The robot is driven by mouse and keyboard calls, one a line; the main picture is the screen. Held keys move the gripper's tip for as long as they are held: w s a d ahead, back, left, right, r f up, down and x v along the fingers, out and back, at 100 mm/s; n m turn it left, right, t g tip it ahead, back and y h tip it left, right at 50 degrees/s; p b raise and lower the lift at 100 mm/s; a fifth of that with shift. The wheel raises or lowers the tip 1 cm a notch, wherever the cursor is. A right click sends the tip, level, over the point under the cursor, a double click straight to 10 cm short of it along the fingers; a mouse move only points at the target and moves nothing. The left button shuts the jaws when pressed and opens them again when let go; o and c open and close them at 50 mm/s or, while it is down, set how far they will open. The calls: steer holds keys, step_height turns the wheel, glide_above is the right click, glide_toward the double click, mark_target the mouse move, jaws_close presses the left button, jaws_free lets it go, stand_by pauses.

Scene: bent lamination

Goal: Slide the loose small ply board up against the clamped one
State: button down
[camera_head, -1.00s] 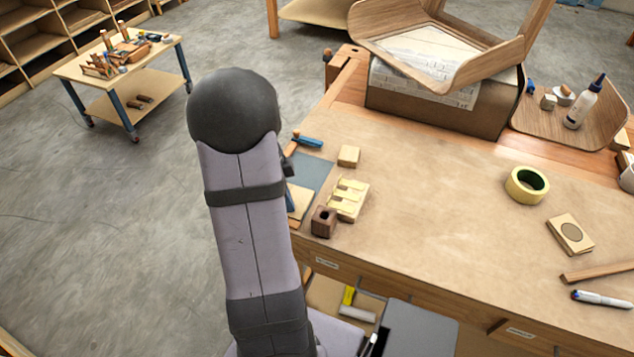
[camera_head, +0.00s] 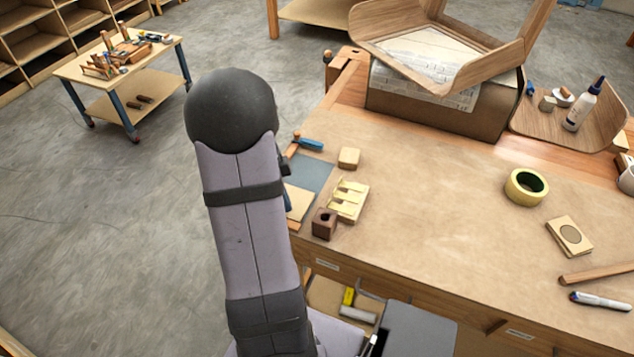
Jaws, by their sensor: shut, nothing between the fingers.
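A small pale ply board (camera_head: 299,203) lies at the left end of the bench, partly hidden behind my arm. A blue clamp (camera_head: 311,144) with a wooden handle sits at the bench's left edge. A second blue part shows beside the ply board, mostly hidden by my arm. I cannot tell which board is clamped and which is loose, or whether boards touch. My gripper is hidden behind my own arm; only a small dark part of the arm's far side shows near the bench edge.
A small wooden block (camera_head: 349,158), a notched pale block (camera_head: 349,201) and a dark holed block (camera_head: 325,223) stand close to my arm. A yellow tape roll (camera_head: 526,187) lies to the right. The bench middle is clear. A bent-ply form (camera_head: 440,50) stands at the back.

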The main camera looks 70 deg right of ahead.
step_height(320, 180, up, 6)
steer(key=p, duration=0.3)
steer(key=shift+p, duration=0.4)
steer(key=shift+s+d, duration=0.1)
steer(key=n, duration=0.8)
steer(key=shift+w+f, duration=0.2)
steer(key=shift+w, duration=0.1)
steer(key=s+a+f+n+y, duration=0.2)
steer(key=a+f+n, duration=0.1)
steer(key=a+n, duration=0.8)
steer(key=w+a+r+n+t, duration=0.1)
steer(key=a+n, duration=0.4)
steer(key=a, duration=0.6)
steer(key=w+a+r+n+t+h, duration=0.1)
steer(key=w+a+r+n, duration=0.2)
steer(key=a, duration=0.9)
steer(key=w+n, duration=0.1)
steer(key=n, duration=0.2)
steer(key=shift+w+a+r, duration=0.15)
steer(key=shift+w, duration=0.25)
